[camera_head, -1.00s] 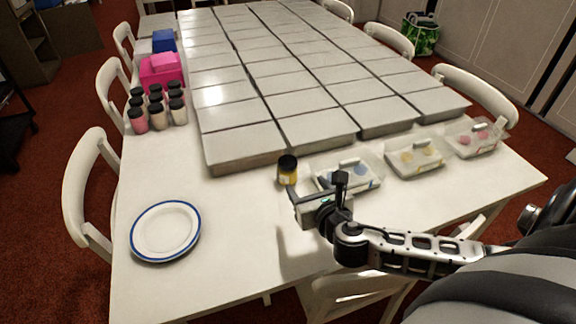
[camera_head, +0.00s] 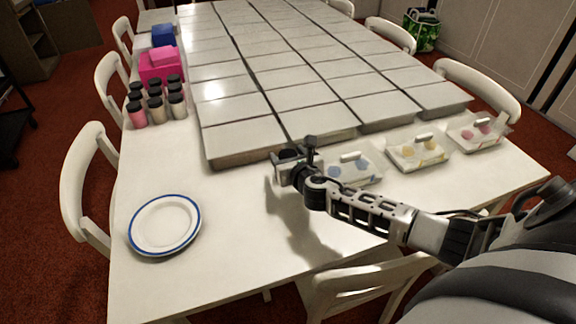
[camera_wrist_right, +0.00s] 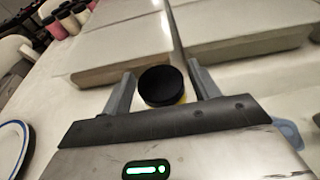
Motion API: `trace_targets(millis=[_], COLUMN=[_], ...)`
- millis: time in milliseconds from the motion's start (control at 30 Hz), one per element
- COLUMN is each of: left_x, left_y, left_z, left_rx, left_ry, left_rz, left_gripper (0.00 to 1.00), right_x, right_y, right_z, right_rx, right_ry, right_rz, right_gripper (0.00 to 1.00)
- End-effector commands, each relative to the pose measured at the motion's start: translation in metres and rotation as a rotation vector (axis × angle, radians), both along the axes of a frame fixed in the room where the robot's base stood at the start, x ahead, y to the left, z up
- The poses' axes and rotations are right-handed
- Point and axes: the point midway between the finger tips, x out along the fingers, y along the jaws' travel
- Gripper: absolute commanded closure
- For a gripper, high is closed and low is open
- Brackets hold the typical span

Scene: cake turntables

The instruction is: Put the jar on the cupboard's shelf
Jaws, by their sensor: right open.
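The jar (camera_wrist_right: 162,84) with a black lid and a yellow body stands on the white table, between the fingers of my right gripper in the right wrist view. In the head view the gripper and arm hide most or all of it. My right gripper (camera_wrist_right: 161,88) is open, with one finger on each side of the jar; a narrow gap shows at each side. It also shows in the head view (camera_head: 291,162), low over the table beside the grey blocks. My left gripper is not in view. No cupboard shelf can be made out for certain.
Grey slabs (camera_head: 247,137) cover the middle of the table. Clear trays (camera_head: 352,172) stand to the right of the gripper. A blue-rimmed plate (camera_head: 165,225) lies at the left front. Several black-lidded jars (camera_head: 156,108) stand at the left edge.

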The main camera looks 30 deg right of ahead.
Motion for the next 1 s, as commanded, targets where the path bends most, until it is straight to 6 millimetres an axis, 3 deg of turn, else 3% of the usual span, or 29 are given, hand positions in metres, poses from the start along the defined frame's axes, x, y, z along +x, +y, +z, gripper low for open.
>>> trace_targets(millis=[267, 400, 767, 1000], left_x=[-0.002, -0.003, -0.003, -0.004], left_y=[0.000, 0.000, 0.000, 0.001], left_z=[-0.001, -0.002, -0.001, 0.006], left_rx=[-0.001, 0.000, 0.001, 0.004], left_ry=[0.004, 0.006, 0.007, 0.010], left_rz=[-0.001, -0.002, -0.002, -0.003], left_gripper=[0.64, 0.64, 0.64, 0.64], right_x=[0.003, 0.003, 0.003, 0.004], right_y=[0.000, -0.001, -0.001, -0.001], right_z=[-0.001, -0.001, 0.003, 0.034], right_rx=[0.000, -0.001, -0.001, -0.004], right_ry=[0.001, 0.001, -0.001, -0.005], right_rz=[0.001, 0.000, 0.000, 0.003], right_gripper=[0.39, 0.76, 0.80, 0.80])
